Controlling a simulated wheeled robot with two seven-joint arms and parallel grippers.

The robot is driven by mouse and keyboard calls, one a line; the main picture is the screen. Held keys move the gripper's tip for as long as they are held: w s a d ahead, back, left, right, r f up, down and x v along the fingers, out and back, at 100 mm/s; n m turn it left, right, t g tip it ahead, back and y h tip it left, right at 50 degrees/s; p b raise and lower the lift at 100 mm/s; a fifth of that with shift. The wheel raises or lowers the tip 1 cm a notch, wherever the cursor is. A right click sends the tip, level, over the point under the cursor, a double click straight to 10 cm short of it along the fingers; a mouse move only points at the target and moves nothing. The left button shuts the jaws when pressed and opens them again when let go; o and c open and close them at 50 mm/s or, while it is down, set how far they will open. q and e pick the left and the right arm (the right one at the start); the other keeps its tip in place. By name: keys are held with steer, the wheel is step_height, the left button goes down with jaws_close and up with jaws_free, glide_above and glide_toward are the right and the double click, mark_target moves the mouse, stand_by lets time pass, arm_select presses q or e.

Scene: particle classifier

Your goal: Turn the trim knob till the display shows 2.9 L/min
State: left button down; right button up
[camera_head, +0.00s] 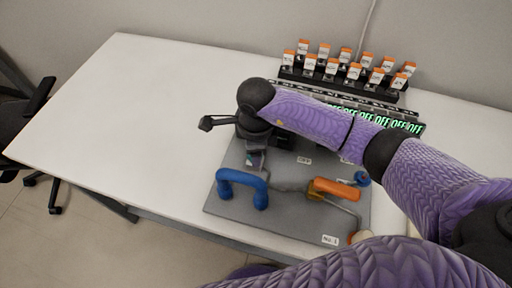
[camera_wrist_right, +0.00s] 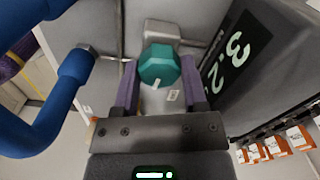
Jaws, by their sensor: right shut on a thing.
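The trim knob (camera_wrist_right: 160,66) is teal and faceted, with a white mark on its face. It sits between the two fingers of my right gripper (camera_wrist_right: 158,88), which is shut on it. The display (camera_wrist_right: 237,55) is a dark panel right of the knob in the right wrist view; its pale digits are turned sideways and seem to read 3.2, partly cut by the view. In the head view my right gripper (camera_head: 257,150) points down at the grey base plate (camera_head: 225,203), and my arm hides the knob there. My left gripper is not in view.
A blue handle (camera_head: 242,180) stands close in front of the right gripper. An orange lever (camera_head: 336,189) and a small blue knob (camera_head: 362,178) are on the plate's right. The table's left (camera_head: 130,110) is clear.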

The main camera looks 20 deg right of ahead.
jaws_close()
steer(key=shift+m, duration=0.3)
steer(key=shift+m+p, duration=0.35)
steer(key=shift+m, duration=0.25)
steer(key=shift+m+p, duration=0.7)
steer(key=shift+m, duration=1.3)
steer(key=o, duration=1.2)
jaws_free()
steer(key=shift+c, duration=0.2)
